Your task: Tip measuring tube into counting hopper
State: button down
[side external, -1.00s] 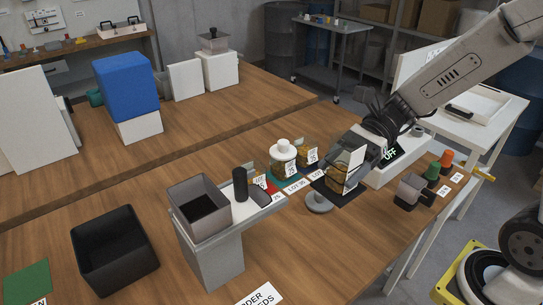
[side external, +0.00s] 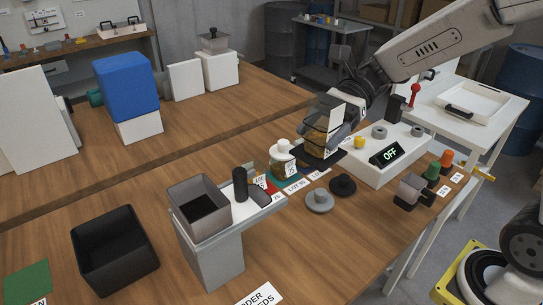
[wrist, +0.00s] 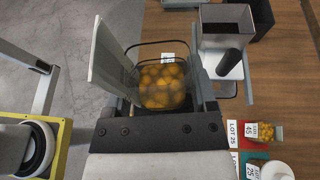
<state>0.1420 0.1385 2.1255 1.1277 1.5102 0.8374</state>
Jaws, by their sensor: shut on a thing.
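My gripper (wrist: 168,92) is shut on a clear container (wrist: 163,80) filled with orange-yellow balls, with a small white label on its far side. I cannot tell for sure whether this is the measuring tube. In the side view the held container (side external: 318,132) is partly hidden by a white plate and dark parts at the gripper, above the table's far middle. The counting hopper (side external: 200,207) is a grey, square, open-topped box on a pale stand, to the left and nearer the camera. It also shows at the top of the wrist view (wrist: 225,22), apart from my gripper.
A lidded jar (side external: 283,158) stands behind lot labels. A black cylinder (side external: 240,184) stands beside the hopper. Grey (side external: 319,201) and black (side external: 342,185) discs lie on the table. A box reading OFF (side external: 390,153) is right. A black bin (side external: 113,250) stands left.

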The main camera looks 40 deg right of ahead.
jog(key=w+a+r+n+g+h, duration=0.15)
jog(key=w+a+n+g, duration=0.25)
jog(key=w+a, duration=0.45)
jog(key=w+a+f+n+g+h, duration=0.3)
jog(key=w+a+n+g, duration=0.15)
jog(key=a, duration=0.55)
jog(key=shift+m+y, duration=0.25)
jog(key=shift+m, duration=0.1)
jog(key=shift+w+a+f, duration=0.1)
jog(key=shift+w+f, duration=0.1)
jog(key=shift+f, duration=1.05)
jog(key=shift+w+a+f, duration=0.1)
jog(key=shift+w+f, duration=0.1)
jog(key=shift+f, duration=1.05)
jog(key=shift+w+r+t, duration=0.1)
jog(key=shift+t, duration=0.25)
jog(key=shift+w+r+n+t+h, duration=0.2)
jog(key=shift+w+r+n+t, duration=0.15)
jog(key=shift+t, duration=0.3)
jog(key=shift+w+r+n+t+h, duration=0.25)
jog(key=shift+w+n+t, duration=0.2)
jog(key=shift+t, duration=0.2)
jog(key=shift+w+r+n+t, duration=0.3)
jog(key=shift+n+t, duration=0.1)
jog(key=shift+t, duration=0.3)
jog(key=shift+w+t, duration=0.1)
jog(key=shift+t, duration=0.2)
jog(key=shift+w+n, duration=0.15)
jog(key=shift+n, duration=0.15)
